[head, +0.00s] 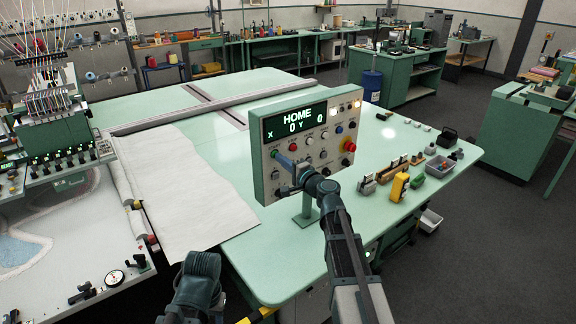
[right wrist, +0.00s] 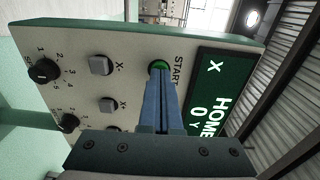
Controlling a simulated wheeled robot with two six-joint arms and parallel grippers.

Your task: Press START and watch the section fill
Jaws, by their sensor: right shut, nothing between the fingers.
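The control panel (head: 262,180) stands on a post on the green table; its display (head: 296,122) reads HOME, X 0, Y 0. The green START button (right wrist: 159,65) shows at the fingertips in the right wrist view. My right gripper (head: 280,157) is shut and empty, its tips pointing at START; it also shows in the right wrist view (right wrist: 160,80). The tips overlap the button's edge; I cannot tell whether they press it. The tufting head (head: 48,108) with several threads is at the left, above pale backing cloth (head: 70,215) with a blue patch. My left gripper is not visible.
Below START the panel carries square jog buttons (right wrist: 102,66) and black knobs (right wrist: 43,71). A red knob (head: 350,146) is at the panel's right. A yellow tool (head: 399,187) and small parts lie on the table to the right. A white sheet (head: 185,185) covers the table's left.

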